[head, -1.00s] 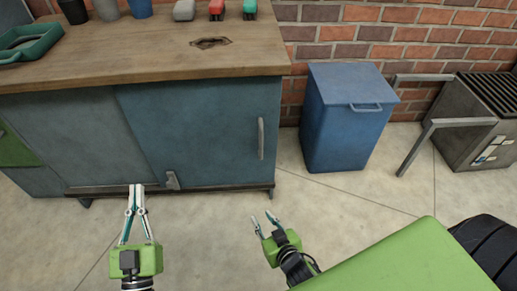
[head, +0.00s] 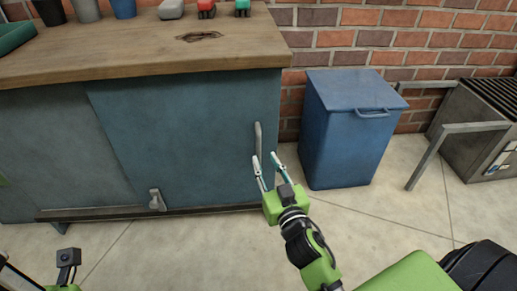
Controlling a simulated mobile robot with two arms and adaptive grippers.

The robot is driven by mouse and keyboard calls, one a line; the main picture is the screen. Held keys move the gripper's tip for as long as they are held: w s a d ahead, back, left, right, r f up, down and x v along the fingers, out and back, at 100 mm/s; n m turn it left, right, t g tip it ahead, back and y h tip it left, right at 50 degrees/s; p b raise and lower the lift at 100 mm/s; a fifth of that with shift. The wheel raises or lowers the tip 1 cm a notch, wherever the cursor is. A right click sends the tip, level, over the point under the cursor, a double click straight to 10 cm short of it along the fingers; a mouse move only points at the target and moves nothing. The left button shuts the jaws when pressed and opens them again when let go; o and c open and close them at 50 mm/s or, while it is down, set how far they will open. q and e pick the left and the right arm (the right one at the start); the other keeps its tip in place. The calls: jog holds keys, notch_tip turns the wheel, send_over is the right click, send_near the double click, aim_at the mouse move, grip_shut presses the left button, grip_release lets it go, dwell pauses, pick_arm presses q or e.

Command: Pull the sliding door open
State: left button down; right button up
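The blue sliding door (head: 185,140) is the right-hand front panel of the workbench cabinet. Its upright grey bar handle (head: 258,142) is near the door's right edge. My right gripper (head: 265,158) is open, with its two fingertips apart at the lower part of the handle in the picture; I cannot tell whether they touch it. A small grey latch-like piece (head: 157,200) sits at the door's lower left. My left gripper is out of the picture; only part of my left arm shows at the bottom left.
A wooden worktop (head: 130,55) tops the cabinet, with cups and small tools at its back. A blue lidded bin (head: 340,145) stands right of the cabinet. A grey metal unit (head: 480,135) is farther right. The concrete floor in front is clear.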

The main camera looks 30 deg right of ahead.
aim_at(259, 149)
jog(key=w, duration=0.4)
jog(key=w+d+b, duration=0.1)
jog(key=w, duration=0.2)
grip_shut()
